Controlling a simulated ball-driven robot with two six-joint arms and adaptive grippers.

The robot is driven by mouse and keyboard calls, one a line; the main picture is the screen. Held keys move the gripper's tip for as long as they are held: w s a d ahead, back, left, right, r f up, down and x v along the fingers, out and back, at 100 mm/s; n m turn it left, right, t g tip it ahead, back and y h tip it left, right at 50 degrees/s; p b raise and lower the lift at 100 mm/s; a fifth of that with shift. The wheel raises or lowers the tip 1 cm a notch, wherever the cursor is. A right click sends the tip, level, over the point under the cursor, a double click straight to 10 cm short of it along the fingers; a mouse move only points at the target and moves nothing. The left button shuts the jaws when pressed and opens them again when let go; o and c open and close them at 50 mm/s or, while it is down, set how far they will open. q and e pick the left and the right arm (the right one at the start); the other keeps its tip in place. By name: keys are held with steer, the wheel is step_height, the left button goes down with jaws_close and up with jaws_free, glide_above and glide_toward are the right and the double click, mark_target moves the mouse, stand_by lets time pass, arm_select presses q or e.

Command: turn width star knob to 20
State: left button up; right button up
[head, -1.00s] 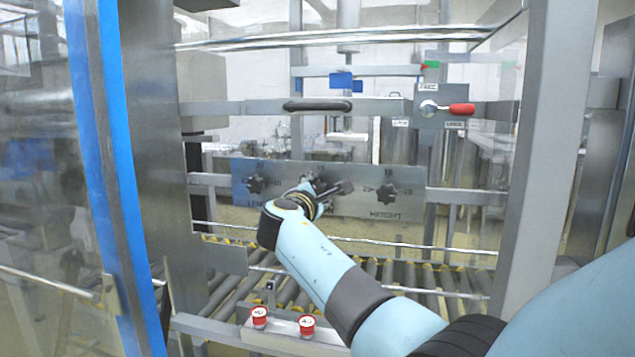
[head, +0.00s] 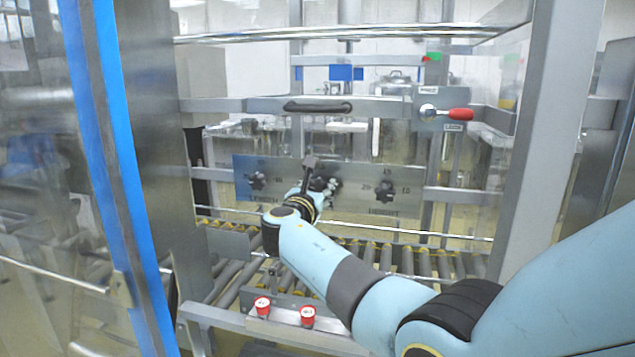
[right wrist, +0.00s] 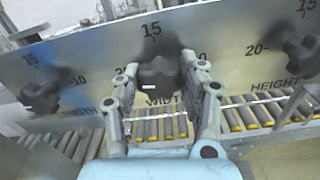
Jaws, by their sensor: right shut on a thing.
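The width star knob (right wrist: 157,76) is a dark knob in the middle of the metal panel (right wrist: 220,50) in the right wrist view, with 15 marked above it. The numbers at its sides are partly covered by my fingers. My right gripper (right wrist: 160,88) has one finger on each side of this knob and is shut on it. In the head view my right gripper (head: 322,184) is at the panel's middle and hides most of the width knob. The length knob (head: 256,181) is to the left and the height knob (head: 385,191) to the right. My left gripper is not in view.
A lever with a red handle (head: 460,115) and a black bar handle (head: 318,107) are above the panel. Rollers (head: 400,262) run below it. Two red buttons (head: 308,312) are at the front. A frame post (head: 550,120) stands at the right.

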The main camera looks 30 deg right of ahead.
steer(key=shift+a+f+n+p, duration=0.1)
steer(key=shift+f+n+p, duration=0.25)
steer(key=shift+n, duration=0.55)
steer(key=shift+s, duration=0.1)
steer(key=o, duration=1.2)
steer(key=shift+r, duration=0.2)
steer(key=v, duration=0.7)
steer(key=shift+a, duration=0.2)
steer(key=shift+s, duration=0.1)
